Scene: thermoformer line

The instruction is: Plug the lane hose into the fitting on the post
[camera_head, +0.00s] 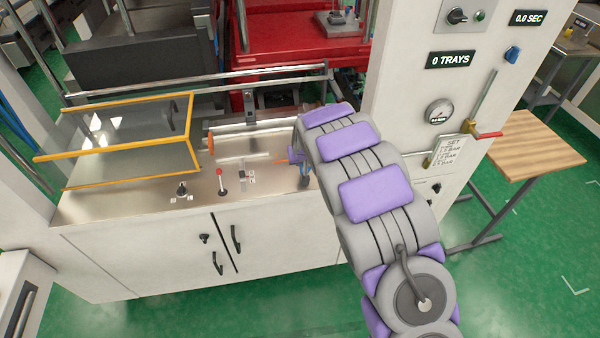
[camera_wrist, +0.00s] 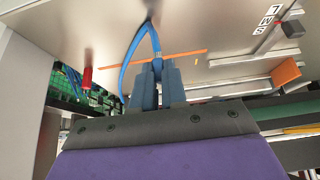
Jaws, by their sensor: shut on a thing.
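My gripper's blue-grey fingers (camera_wrist: 158,85) are shut on a blue hose (camera_wrist: 130,60), above the steel worktop. From the fingers the hose bends in a narrow loop to the worktop and back down to the left. In the head view my arm hides most of the gripper; only a bit of blue (camera_head: 296,155) shows left of it. The white post (camera_head: 405,85) stands to the right of my arm. It carries a pipe with brass pieces (camera_head: 428,161) and a red-handled valve (camera_head: 488,134). I cannot tell which part is the fitting. The hose end is not clearly visible.
The worktop (camera_head: 120,205) holds a red-knobbed lever (camera_head: 221,180), a black knob (camera_head: 182,189) and a small slider (camera_head: 247,177). A yellow-framed clear guard (camera_head: 130,135) stands left. A thin orange rod (camera_wrist: 188,54) lies behind the fingers. A wooden-topped table (camera_head: 525,145) stands right.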

